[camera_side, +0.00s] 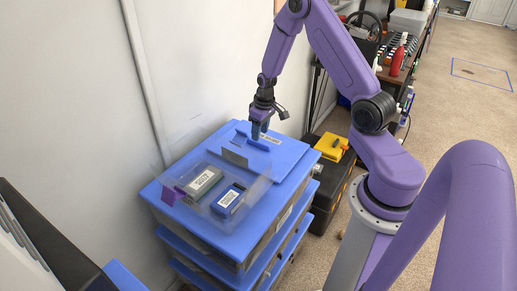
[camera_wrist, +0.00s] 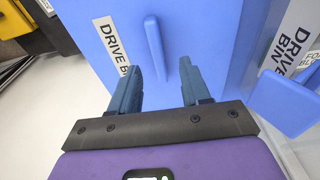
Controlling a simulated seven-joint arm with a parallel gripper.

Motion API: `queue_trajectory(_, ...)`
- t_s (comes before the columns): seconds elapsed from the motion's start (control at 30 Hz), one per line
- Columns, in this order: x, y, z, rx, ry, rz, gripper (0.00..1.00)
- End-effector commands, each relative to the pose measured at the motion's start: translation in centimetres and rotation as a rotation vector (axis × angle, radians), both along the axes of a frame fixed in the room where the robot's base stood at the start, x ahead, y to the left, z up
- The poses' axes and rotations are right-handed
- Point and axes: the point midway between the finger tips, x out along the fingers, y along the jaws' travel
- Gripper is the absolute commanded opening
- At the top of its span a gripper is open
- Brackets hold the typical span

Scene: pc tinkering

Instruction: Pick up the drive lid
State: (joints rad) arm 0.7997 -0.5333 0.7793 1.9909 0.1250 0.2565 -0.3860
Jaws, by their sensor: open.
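The drive lid (camera_side: 292,157) is a flat blue panel on top of the stacked blue bins. It fills the middle of the wrist view (camera_wrist: 205,25), with a white "DRIVE BIN" label and a raised blue bar handle (camera_wrist: 155,45). My gripper (camera_side: 260,136) points down just above the lid, close to the handle. In the wrist view my gripper (camera_wrist: 160,66) is open and empty, with one blue finger on each side of the handle's line. I cannot tell how much height separates the fingertips from the handle.
A clear box (camera_side: 258,189) beside the lid holds a labelled grey drive (camera_side: 205,182) and a blue one (camera_side: 229,199). A purple piece (camera_side: 172,194) sits at its left. A yellow item (camera_side: 331,147) rests on a black case at right. The wall stands close behind.

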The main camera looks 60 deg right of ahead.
Motion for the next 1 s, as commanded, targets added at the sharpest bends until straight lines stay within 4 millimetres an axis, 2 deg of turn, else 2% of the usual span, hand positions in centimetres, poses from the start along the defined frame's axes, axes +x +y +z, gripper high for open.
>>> queue_trajectory(0.23,0.4,-0.3,-3.0,0.001,0.003,-0.002,0.47)
queue_trajectory(0.4,0.7,-0.3,-4.4,0.001,0.002,0.000,0.47)
queue_trajectory(0.7,0.7,-0.3,-4.7,0.000,-0.001,0.000,0.47)
queue_trajectory(0.73,0.7,-0.3,-4.7,0.000,-0.001,0.000,0.44)
queue_trajectory(0.87,0.7,-0.3,-4.7,0.000,0.000,0.000,0.01)
queue_trajectory(1.0,0.7,-0.3,-4.7,0.000,-0.001,-0.001,0.00)
